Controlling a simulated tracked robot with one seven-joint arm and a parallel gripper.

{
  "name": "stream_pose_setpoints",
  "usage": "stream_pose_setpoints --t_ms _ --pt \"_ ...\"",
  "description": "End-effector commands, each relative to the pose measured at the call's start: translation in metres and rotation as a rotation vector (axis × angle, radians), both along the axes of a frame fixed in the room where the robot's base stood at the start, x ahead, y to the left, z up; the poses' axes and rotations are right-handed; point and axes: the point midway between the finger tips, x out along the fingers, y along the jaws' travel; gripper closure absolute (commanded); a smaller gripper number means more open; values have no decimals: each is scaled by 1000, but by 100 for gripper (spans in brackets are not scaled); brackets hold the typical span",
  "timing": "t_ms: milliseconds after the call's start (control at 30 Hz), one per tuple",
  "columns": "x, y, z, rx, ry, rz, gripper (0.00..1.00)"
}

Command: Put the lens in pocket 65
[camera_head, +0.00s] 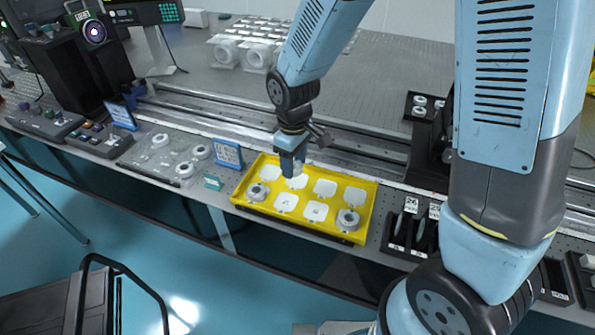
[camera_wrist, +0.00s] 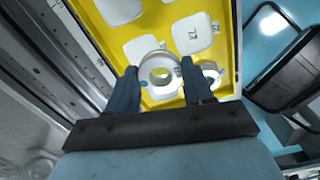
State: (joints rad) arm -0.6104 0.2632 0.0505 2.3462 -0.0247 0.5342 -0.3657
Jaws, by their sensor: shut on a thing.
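My gripper (camera_head: 292,168) is shut on a lens in a pale ring mount and holds it over the yellow tray (camera_head: 300,226). In the wrist view the lens (camera_wrist: 152,66) sits between the two blue fingertips of my gripper (camera_wrist: 163,74), with the tray's yellow showing through its middle. The tray has several white pockets, some with printed numbers; I cannot make out 65. Ring-mounted lenses stand at the tray's left (camera_head: 257,192) and right front (camera_head: 347,220). In the wrist view another ring (camera_wrist: 210,74) is partly behind the right finger.
A clear plate with several white rings (camera_head: 160,141) lies left of the tray, near a blue-framed sign (camera_head: 228,153). Black holders with labels (camera_head: 410,232) stand to the right. A metal rail (camera_head: 365,148) runs behind the tray.

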Motion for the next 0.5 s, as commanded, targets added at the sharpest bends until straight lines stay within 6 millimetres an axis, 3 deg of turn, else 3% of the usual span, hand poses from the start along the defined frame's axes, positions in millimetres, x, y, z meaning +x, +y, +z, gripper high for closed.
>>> stream_pose_setpoints --t_ms 200,500 --pt "19 -5 -24 0 0 -2 79" --pt "29 -8 -37 0 0 -1 79"
